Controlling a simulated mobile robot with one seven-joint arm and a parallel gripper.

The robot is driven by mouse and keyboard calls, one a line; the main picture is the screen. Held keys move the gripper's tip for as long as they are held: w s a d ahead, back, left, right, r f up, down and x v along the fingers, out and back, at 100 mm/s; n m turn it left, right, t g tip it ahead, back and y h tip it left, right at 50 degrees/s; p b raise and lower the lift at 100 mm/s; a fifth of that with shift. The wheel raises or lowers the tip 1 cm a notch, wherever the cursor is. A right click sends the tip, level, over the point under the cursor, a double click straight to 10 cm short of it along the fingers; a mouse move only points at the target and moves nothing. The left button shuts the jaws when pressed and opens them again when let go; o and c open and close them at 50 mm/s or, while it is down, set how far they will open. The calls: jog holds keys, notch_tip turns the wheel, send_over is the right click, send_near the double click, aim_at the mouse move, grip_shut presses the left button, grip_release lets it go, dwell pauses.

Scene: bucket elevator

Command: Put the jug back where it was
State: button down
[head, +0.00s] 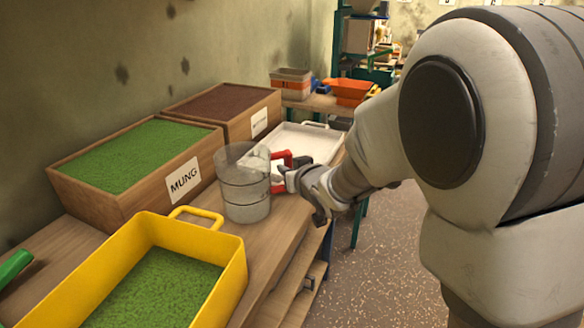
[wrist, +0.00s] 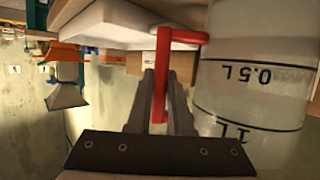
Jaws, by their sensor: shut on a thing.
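The jug (head: 245,186) is a clear cylinder with dark measuring lines and a red handle (head: 289,160). In the head view it is upright at the front edge of the wooden bench, by the MUNG box; I cannot tell whether its base touches the bench top. My gripper (head: 284,174) comes from the right and is shut on the red handle. In the wrist view the handle (wrist: 160,85) runs between the two fingers (wrist: 160,100), and the jug's wall (wrist: 255,90) shows 0.5 L and 1 L marks upside down. The jug's contents are hard to make out.
A yellow tray (head: 236,262) of green beans stands in front of the jug. The MUNG box (head: 205,178) and a box of brown grain (head: 262,112) stand behind along the wall. A white tray (head: 322,141) lies just beyond the jug. Open floor (head: 385,260) is at right.

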jog(key=shift+f, duration=0.2)
jog(key=c, duration=0.8)
grip_release()
